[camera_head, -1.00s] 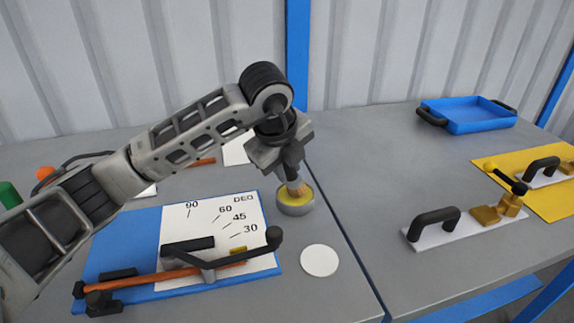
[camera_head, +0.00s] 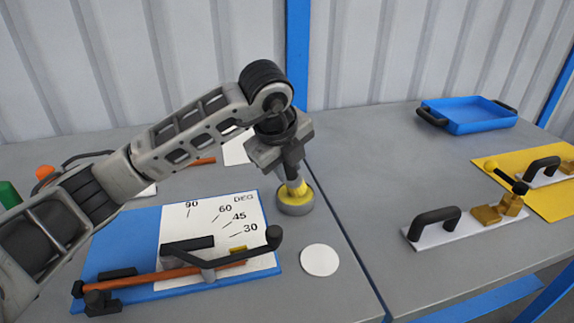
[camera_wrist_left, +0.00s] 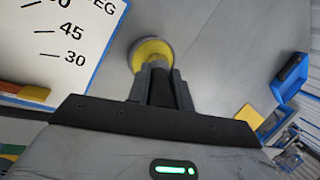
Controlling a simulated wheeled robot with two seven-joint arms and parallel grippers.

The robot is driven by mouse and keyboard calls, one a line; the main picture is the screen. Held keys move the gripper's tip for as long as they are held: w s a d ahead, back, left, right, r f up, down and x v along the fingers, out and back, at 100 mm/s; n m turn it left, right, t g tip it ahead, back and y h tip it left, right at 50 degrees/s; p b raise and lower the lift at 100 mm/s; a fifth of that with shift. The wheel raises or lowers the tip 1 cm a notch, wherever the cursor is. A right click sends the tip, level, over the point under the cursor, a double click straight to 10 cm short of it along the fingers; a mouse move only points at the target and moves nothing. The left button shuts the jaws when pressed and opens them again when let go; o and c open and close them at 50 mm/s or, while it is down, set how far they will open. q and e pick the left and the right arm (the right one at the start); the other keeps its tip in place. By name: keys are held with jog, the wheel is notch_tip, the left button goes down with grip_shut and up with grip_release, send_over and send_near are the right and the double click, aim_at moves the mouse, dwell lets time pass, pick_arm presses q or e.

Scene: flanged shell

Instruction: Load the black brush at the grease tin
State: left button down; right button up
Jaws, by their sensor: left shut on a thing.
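The grease tin (camera_head: 295,209) is a short round grey tin with yellow grease inside, on the table right of the blue angle board. My left gripper (camera_head: 292,172) points down over it and is shut on the black brush (camera_head: 298,187). The brush's lower end looks yellow and is down at the tin's mouth; whether it touches the bottom is hidden. The brush handle is mostly hidden by the fingers. In the left wrist view the tin (camera_wrist_left: 153,50) shows just beyond the fingertips (camera_wrist_left: 160,78). My right gripper is in no view.
The blue board (camera_head: 135,236) with degree marks, a copper-coloured rod and black clamps lies to the left. A white disc (camera_head: 320,260) lies in front of the tin. A white plate with a black handle (camera_head: 434,222) and a blue tray (camera_head: 470,116) are to the right.

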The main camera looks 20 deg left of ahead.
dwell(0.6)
pick_arm(q)
jog(key=shift+r+p, duration=2.05)
jog(key=shift+r, duration=1.45)
